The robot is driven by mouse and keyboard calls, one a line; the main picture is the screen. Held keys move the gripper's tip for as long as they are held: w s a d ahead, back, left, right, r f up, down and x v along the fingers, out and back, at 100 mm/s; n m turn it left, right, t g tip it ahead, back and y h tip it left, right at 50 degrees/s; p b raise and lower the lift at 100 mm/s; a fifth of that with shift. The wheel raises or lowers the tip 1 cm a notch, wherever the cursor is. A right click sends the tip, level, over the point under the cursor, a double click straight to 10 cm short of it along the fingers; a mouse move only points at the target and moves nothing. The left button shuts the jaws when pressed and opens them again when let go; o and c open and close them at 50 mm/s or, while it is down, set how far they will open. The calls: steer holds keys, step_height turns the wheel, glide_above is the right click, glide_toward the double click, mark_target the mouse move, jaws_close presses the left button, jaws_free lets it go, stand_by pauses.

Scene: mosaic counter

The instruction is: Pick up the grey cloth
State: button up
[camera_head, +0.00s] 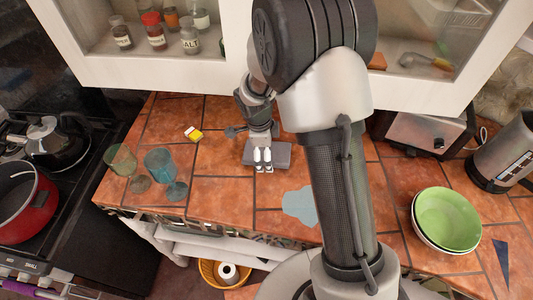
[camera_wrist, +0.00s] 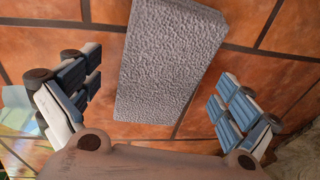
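The grey cloth (camera_head: 282,156) lies flat on the tiled counter, under and just behind my gripper's fingertips in the head view. In the wrist view the grey cloth (camera_wrist: 170,60) is a thick, rough-textured rectangular slab, slightly tilted in the picture, its upper end cut off by the frame. My gripper (camera_head: 263,162) points down over it. In the wrist view my gripper (camera_wrist: 152,92) is open, with one finger on each side of the cloth and visible gaps between them. The fingers do not appear to touch it. The exact height above it is hard to tell.
Two glasses (camera_head: 166,175) stand left, near the front edge. Stacked bowls (camera_head: 446,219) and a toaster (camera_head: 420,132) are right. White cabinets (camera_head: 160,73) overhang the back.

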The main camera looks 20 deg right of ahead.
steer(key=c, duration=1.1)
steer(key=shift+r, duration=0.65)
step_height(320, 180, up, 2)
steer(key=shift+r+p, duration=0.15)
steer(key=shift+p, duration=0.5)
steer(key=s+a, duration=0.2)
steer(key=s, duration=0.3)
steer(key=s+a+b, duration=0.1)
steer(key=s+a, duration=0.1)
steer(key=s, duration=0.4)
steer(key=s+a, duration=0.3)
steer(key=s, duration=0.2)
steer(key=shift+s, duration=0.35)
steer(key=o, duration=0.4)
steer(key=c, duration=0.3)
